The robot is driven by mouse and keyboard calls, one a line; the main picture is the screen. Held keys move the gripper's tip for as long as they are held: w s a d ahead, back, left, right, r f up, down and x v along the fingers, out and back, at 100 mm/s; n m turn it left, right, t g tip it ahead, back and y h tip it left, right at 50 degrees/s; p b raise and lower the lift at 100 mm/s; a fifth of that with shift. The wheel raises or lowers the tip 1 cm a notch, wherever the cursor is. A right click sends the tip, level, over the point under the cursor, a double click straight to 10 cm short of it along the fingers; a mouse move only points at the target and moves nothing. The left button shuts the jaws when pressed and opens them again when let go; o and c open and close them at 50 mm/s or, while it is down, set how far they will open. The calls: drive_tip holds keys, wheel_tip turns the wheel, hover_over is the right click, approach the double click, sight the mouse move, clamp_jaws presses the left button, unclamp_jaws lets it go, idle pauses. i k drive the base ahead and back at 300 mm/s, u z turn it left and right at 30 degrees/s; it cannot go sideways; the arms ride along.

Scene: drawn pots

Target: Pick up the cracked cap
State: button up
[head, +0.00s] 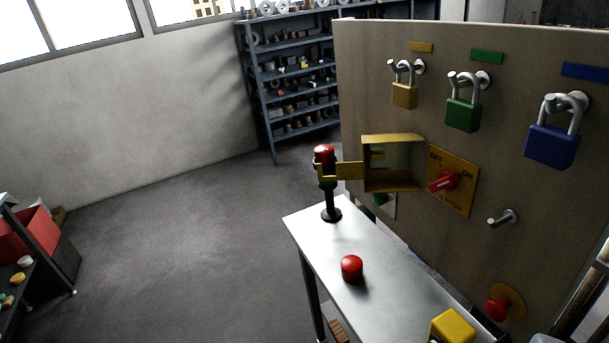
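Two red cap-like pieces are in the head view. One red cap (352,268) stands on the metal bench top, apart from other things. Another red piece (323,153) sits at the top of a black stand (330,198) at the bench's far end, with a yellow bracket across it. Both are too small to tell whether either is cracked. My gripper is not visible in this view, so its state is not shown.
The bench (375,290) runs along a brown panel (385,105) bearing padlocks, an open yellow box (393,163) and a red rotary switch (446,181). A yellow block (452,326) is at the bench's near end. Shelving (295,85) stands behind.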

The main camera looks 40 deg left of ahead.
sight(325, 154)
drive_tip(key=z, duration=0.2)
drive_tip(key=k, duration=0.35)
drive_tip(key=u, duration=1.1)
drive_tip(key=i, duration=1.15)
drive_tip(key=u, duration=0.4)
drive_tip(key=i, duration=1.65)
drive_tip(key=z, duration=0.6)
